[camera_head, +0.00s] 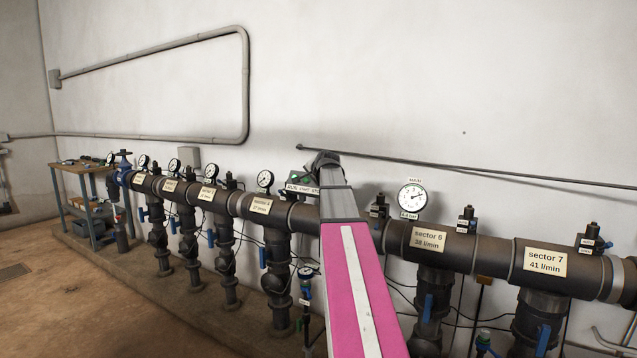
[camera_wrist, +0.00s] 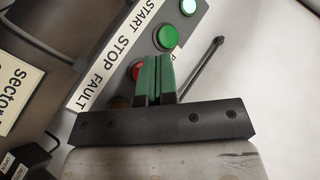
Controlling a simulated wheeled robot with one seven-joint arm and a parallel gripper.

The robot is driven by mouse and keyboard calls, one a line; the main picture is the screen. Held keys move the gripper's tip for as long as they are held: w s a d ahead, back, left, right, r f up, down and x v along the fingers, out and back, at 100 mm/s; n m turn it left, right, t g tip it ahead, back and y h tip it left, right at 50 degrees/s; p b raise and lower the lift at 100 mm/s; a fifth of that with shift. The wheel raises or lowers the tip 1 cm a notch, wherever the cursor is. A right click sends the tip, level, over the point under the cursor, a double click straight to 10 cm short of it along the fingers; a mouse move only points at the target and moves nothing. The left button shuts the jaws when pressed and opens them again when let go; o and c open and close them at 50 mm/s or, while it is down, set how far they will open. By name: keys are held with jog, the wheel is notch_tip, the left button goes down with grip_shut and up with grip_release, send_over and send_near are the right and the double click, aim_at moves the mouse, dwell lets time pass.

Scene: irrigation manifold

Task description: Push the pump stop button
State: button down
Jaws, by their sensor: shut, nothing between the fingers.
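The pump control panel carries a white label strip (camera_wrist: 113,52) reading START, STOP and FAULT in the wrist view. The red stop button (camera_wrist: 136,70) shows beside the word STOP, partly hidden by my gripper (camera_wrist: 157,59). My green fingers are shut and empty, just right of the red button; I cannot tell whether they touch it. The green start button (camera_wrist: 167,37) is just above the fingertips. In the head view, the panel (camera_head: 298,178) is on the wall side of the pipe, and my arm hides its right part.
A lit lamp (camera_wrist: 187,7) is above the start button, and a dark amber lamp (camera_wrist: 120,102) is below the red one. A thick manifold pipe (camera_head: 290,214) with gauges and valves runs along the wall. A workbench (camera_head: 78,168) stands far left.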

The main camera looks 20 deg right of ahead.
jog(key=shift+w+d+f, duration=0.6)
jog(key=shift+w+d, duration=0.1)
jog(key=shift+d, duration=0.1)
dwell(1.6)
jog(key=shift+w+d+f, duration=0.2)
jog(key=shift+d+f, duration=0.05)
jog(key=shift+d, duration=0.05)
jog(key=shift+w+d+f, duration=0.25)
jog(key=shift+w+d, duration=0.05)
jog(key=shift+d, duration=0.1)
dwell(1.1)
jog(key=shift+a, duration=0.1)
jog(key=shift+s+a+r, duration=0.5)
jog(key=shift+a, duration=0.1)
dwell(0.4)
jog(key=s+a+r, duration=0.2)
jog(key=a, duration=0.1)
jog(key=shift+s+a+r, duration=0.2)
jog(key=shift+s, duration=0.15)
